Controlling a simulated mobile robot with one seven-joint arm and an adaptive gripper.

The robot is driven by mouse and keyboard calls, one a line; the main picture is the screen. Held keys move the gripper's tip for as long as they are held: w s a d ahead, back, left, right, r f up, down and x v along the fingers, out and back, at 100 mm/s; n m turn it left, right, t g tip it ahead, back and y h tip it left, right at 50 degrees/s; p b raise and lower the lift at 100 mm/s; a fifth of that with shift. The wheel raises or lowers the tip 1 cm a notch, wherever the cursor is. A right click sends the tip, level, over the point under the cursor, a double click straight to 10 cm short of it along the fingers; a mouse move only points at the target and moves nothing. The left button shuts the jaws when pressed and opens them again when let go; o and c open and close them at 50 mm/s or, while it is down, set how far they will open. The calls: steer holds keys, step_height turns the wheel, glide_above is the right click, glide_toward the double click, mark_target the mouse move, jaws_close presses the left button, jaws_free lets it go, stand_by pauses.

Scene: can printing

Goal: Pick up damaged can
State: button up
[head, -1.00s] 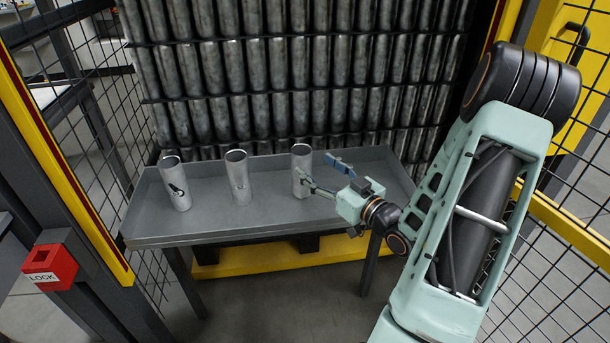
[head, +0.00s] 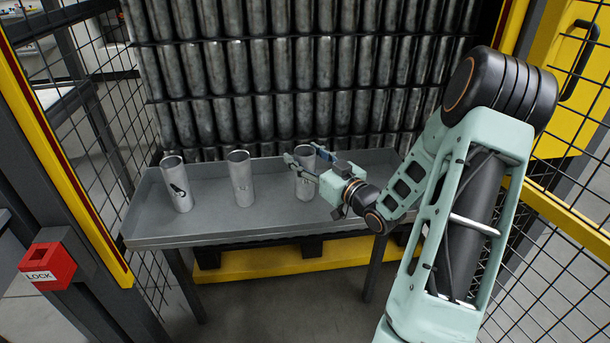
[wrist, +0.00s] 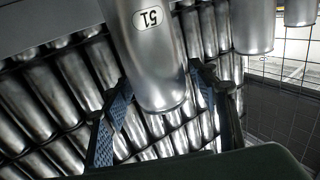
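Three silver cans stand upright on the grey tray table (head: 215,232). The left can (head: 177,190) has a dark mark on its side. The middle can (head: 240,180) shows a small mark low on its side. The right can (head: 305,187) is partly hidden by my gripper (head: 305,158). In the wrist view, a can (wrist: 158,60) with a label reading "51" lies between the two blue-padded fingers of my gripper (wrist: 155,115). The fingers are spread, with a gap visible on the left side. I cannot tell whether either finger touches the can.
Rows of stacked metal cans (head: 290,70) fill the back behind the table. Mesh fencing with yellow posts (head: 60,150) closes both sides. A red lock box (head: 48,266) is at the lower left. The tray's front left is clear.

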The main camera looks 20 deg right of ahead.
steer(key=c, duration=0.6)
steer(key=shift+o, duration=0.2)
steer(key=shift+r, duration=0.1)
